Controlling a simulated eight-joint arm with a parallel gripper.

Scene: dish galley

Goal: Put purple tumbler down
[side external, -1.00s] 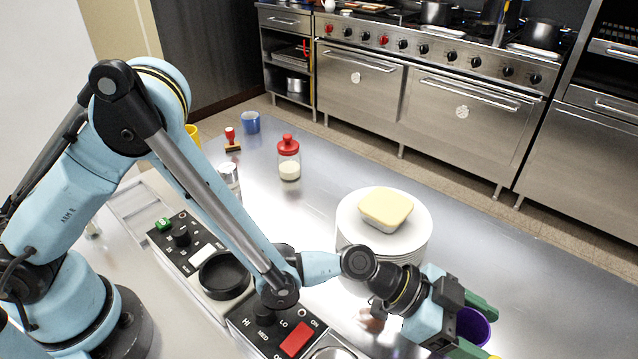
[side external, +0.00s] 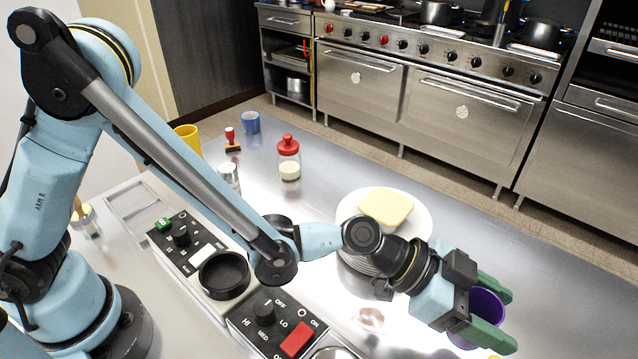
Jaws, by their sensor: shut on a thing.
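The purple tumbler (side external: 487,303) is at the lower right of the side external view, between the green fingers of my gripper (side external: 512,322). My gripper is shut on it. The fingers and the gripper body hide part of the tumbler. Its open rim faces up and looks roughly level. I cannot tell whether its base touches the steel counter (side external: 560,290).
Left of my gripper stands a stack of white plates (side external: 350,212) with a yellow-topped block (side external: 385,207) on it. A control panel with knobs (side external: 285,325) lies below my forearm. A red-lidded jar (side external: 289,160) and a blue mug (side external: 251,122) stand further back. The counter right of the plates is clear.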

